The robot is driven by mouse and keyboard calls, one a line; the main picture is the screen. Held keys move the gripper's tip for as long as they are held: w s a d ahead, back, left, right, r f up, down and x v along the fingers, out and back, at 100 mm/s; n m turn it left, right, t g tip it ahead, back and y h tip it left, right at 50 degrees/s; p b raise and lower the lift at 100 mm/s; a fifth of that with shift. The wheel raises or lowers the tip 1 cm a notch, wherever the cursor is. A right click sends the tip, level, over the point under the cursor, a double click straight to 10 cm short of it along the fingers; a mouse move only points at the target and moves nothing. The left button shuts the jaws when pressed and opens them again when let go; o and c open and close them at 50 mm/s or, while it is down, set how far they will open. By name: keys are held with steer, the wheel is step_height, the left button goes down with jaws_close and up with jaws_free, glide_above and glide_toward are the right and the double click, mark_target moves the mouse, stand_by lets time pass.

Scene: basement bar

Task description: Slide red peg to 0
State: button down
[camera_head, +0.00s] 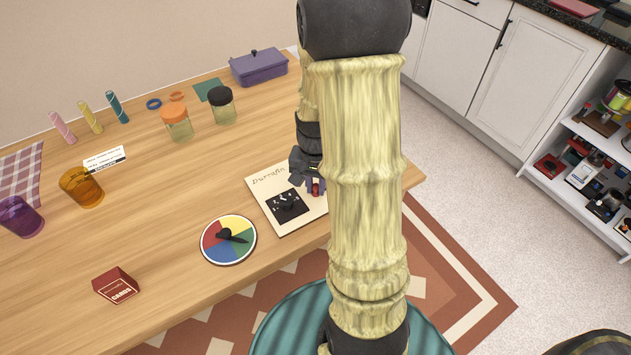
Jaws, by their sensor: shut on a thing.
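A cream board (262,187) with writing along its top lies near the right end of the table. A black panel (283,207) with small white marks and a dark raised part is on it. The red peg (316,189) shows as a small red spot at the board's right part. My gripper (315,187) is low over the board and shut on the red peg. My arm hides the board's right side, and any number 0 is too small or hidden to read.
A colour spinner (211,241) lies just left of the board, and a red card box (116,286) stands at the front left. Jars (222,108), an orange cup (82,189) and a purple box (258,68) stand further back. Mid-table is mostly clear.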

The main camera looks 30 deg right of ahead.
mark_target(314, 185)
steer(key=shift+w+a, duration=0.1)
steer(key=shift+a, duration=0.05)
steer(key=c, duration=1.3)
jaws_free()
steer(key=shift+a, duration=0.1)
steer(key=shift+c, duration=0.2)
steer(key=shift+r, duration=0.1)
step_height(314, 185, up, 17)
steer(key=p, duration=0.3)
steer(key=shift+p, duration=0.3)
steer(key=shift+r, duration=0.1)
